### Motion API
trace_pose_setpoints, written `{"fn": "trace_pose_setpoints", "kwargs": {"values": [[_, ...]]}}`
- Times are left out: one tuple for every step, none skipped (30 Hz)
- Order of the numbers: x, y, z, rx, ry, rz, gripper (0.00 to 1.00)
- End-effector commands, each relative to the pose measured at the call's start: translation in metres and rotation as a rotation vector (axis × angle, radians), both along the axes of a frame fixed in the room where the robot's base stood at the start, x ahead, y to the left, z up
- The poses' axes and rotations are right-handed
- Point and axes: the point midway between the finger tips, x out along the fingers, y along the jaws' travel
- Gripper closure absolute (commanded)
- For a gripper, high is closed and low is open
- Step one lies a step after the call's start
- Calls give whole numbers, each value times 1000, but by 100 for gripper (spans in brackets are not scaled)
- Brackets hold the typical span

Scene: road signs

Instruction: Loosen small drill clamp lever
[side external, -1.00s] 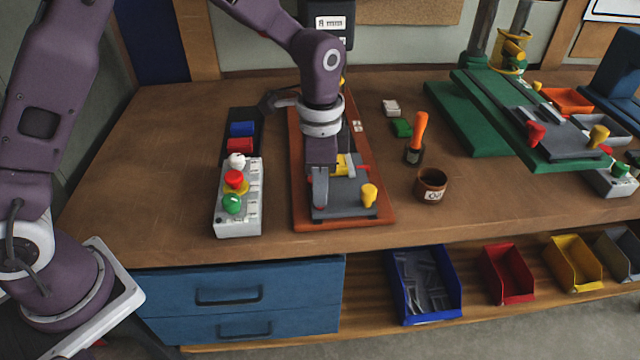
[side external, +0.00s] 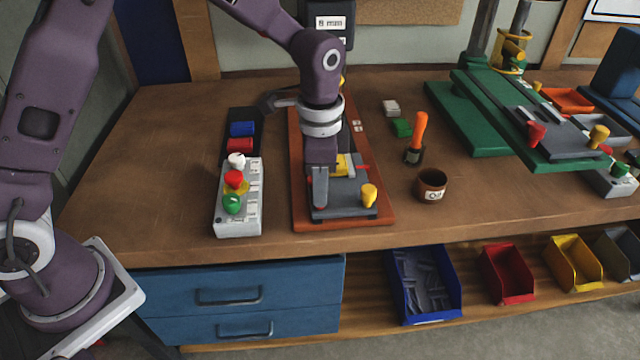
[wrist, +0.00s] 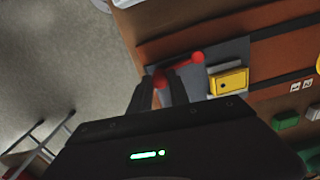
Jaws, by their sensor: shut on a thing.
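The small drill's grey clamp plate (side external: 345,200) lies on a red-brown base (side external: 384,213), with a yellow knob (side external: 369,193) at its front right. My gripper (side external: 320,203) is down at the plate's left side. In the wrist view its fingers (wrist: 168,88) are shut on the red lever (wrist: 195,58), whose red end shows between them. The rest of the lever slants up and right from the fingers. A yellow block (wrist: 229,82) sits beside it, apart from the fingers. In the side view my gripper hides the gripped part of the lever.
A control box (side external: 238,212) with white, red and green knobs stands close on the left. An orange-handled tool (side external: 418,137) and a brown cup (side external: 431,184) stand to the right. A larger green drill base (side external: 470,125) is farther right. Bare bench lies in front of the cup.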

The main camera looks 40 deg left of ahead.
Motion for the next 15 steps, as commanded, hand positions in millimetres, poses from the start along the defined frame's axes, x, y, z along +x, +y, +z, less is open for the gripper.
{"fn": "trace_pose_setpoints", "kwargs": {"values": [[1,0,1,-1,-3,-4,100],[0,0,1,-1,-3,-9,100],[0,1,1,-1,-3,-18,100],[-1,1,1,-1,-3,-26,100],[-1,1,1,-1,-3,-37,100],[-2,2,2,-2,-4,-55,100],[-3,3,2,-2,-4,-69,100],[-4,4,2,-2,-4,-84,100],[-5,5,2,-2,-4,-111,100],[-6,6,2,-2,-4,-131,100],[-7,7,2,-2,-4,-153,100],[-8,8,2,-2,-4,-184,100],[-9,9,1,-1,-5,-208,100],[-10,10,2,-3,-5,-234,100],[-12,12,1,-2,-4,-266,100]]}}
